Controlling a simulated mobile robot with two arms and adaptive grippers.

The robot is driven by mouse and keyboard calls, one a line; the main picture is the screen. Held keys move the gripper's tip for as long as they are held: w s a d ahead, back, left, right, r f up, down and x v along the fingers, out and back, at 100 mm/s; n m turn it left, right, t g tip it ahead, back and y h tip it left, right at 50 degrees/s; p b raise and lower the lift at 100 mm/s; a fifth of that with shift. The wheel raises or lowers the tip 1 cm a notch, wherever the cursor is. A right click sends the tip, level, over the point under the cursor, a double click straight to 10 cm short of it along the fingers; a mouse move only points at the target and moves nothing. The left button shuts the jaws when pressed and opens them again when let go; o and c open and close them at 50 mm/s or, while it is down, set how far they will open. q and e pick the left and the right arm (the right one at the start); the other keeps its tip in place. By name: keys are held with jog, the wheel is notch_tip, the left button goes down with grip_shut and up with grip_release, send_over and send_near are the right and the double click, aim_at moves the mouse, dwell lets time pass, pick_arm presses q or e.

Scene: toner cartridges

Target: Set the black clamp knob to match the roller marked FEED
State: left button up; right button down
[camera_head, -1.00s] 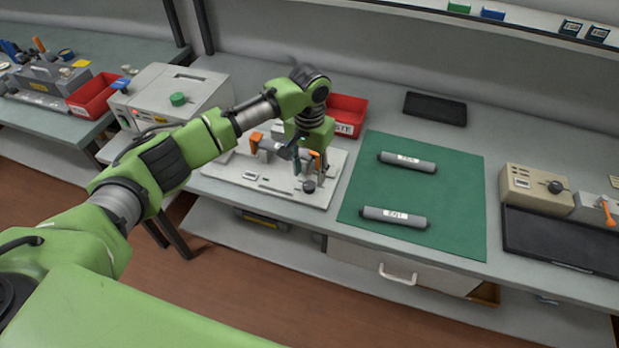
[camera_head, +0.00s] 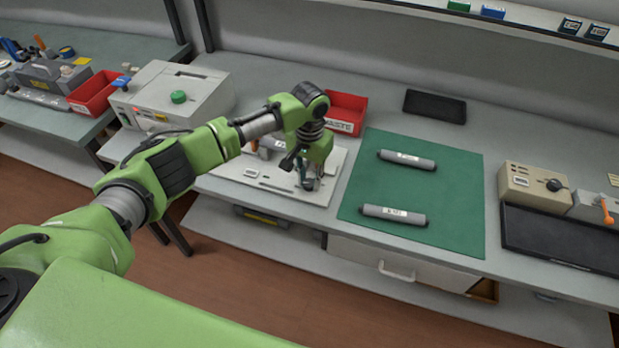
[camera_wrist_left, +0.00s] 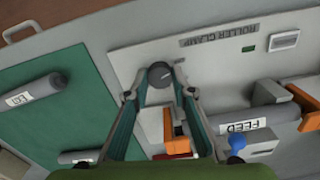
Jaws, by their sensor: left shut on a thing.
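The black clamp knob (camera_wrist_left: 160,75) sits on the white roller clamp plate (camera_wrist_left: 135,50) in the left wrist view. My left gripper (camera_head: 308,184) is down at the plate's right end in the head view. In the left wrist view its fingertips (camera_wrist_left: 162,86) are shut on the knob from either side. The roller marked FEED (camera_wrist_left: 245,127) lies in the clamp's holders, with orange parts (camera_wrist_left: 175,132) beside it. A small display (camera_wrist_left: 284,40) is on the plate, too small to read. In the head view my arm hides most of the roller and knob. My right gripper is not in view.
A green mat (camera_head: 455,170) to the right holds two grey rollers, one farther back (camera_head: 407,160) and one nearer (camera_head: 394,215). A red waste bin (camera_head: 346,112) stands behind the clamp. A beige box with a green knob (camera_head: 165,95) stands to its left.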

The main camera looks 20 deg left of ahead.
pick_arm(q)
jog(key=shift+r, duration=0.1)
jog(key=shift+m+p, duration=0.6)
jog(key=shift+m, duration=0.4)
jog(key=shift+m+p, duration=0.6)
jog(key=shift+m, duration=0.6)
jog(key=m+p, duration=0.1)
jog(key=m, duration=0.4)
jog(key=shift+m, duration=0.3)
jog(key=m, duration=0.5)
jog(key=shift+p, duration=0.35)
jog(key=m, duration=0.6)
jog(key=shift+s+m, duration=0.1)
jog(key=shift+m, duration=0.3)
jog(key=o, duration=1.1)
